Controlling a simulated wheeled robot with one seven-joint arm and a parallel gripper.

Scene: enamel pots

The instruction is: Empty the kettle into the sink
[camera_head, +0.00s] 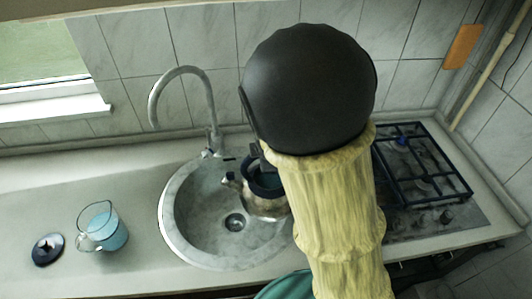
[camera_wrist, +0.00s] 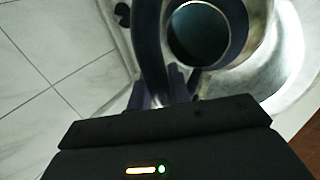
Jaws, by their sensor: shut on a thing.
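The kettle (camera_head: 268,204) has a dark rim, a pale body and a spout pointing left. It is over the right part of the round grey sink (camera_head: 180,232), partly hidden behind my arm. I cannot tell whether its base touches the sink or how far it tilts. In the wrist view its open round mouth (camera_wrist: 203,36) shows a dark teal inside, with no lid on it. My gripper (camera_wrist: 165,92) is shut on the kettle's dark arched handle (camera_wrist: 150,45). No stream shows at the spout.
A curved tap (camera_head: 211,115) rises behind the sink. A glass jug of blue liquid (camera_head: 104,232) and a dark lid with a knob (camera_head: 47,250) are on the left counter (camera_head: 135,185). A gas hob (camera_head: 425,170) is at the right. The drain (camera_head: 235,222) is uncovered.

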